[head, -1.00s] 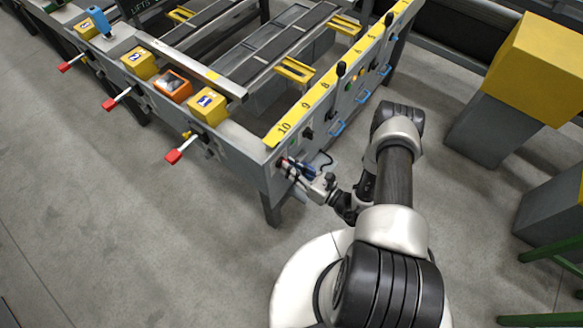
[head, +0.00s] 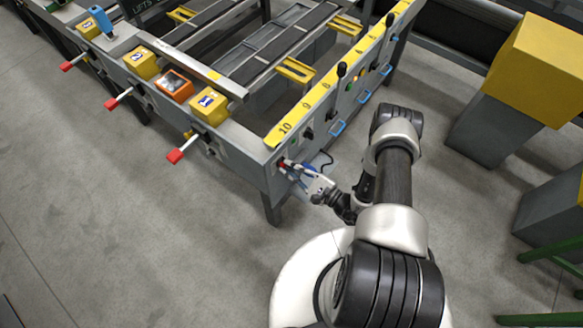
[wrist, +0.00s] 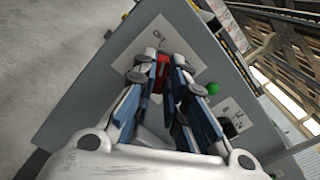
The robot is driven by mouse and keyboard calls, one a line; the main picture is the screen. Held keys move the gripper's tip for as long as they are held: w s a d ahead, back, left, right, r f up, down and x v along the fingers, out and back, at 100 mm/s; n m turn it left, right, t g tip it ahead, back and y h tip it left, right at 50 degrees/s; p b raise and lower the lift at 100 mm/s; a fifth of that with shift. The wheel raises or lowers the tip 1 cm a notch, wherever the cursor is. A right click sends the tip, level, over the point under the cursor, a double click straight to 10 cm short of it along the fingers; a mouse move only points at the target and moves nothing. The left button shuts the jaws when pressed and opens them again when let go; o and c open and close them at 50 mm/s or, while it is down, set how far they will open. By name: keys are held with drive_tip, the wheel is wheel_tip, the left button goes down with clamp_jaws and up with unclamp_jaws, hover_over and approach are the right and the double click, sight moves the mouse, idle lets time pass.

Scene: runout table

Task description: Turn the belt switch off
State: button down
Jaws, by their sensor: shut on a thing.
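The belt switch shows as a red handle (wrist: 161,70) on a pale label plate (wrist: 159,36) fixed to the grey end panel of the runout table. Small dark lettering stands on the plate above the handle, too small to read surely. My gripper (wrist: 163,84) is shut on the red handle, with its blue-padded fingers on either side of it. In the head view my gripper (head: 291,168) reaches the panel at the table's near corner. The fingers hide much of the switch there; only a bit of red shows.
A green button (wrist: 213,89) sits beside the switch on the panel. Black levers (head: 341,69) and blue handles (head: 338,128) line the table's side. Red-tipped levers (head: 175,155) stick out at the left. Grey bins with yellow tops (head: 535,70) stand at the right.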

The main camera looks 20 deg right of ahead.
drive_tip(key=shift+n, duration=1.1)
drive_tip(key=c, duration=1.6)
unclamp_jaws()
drive_tip(key=v, duration=1.2)
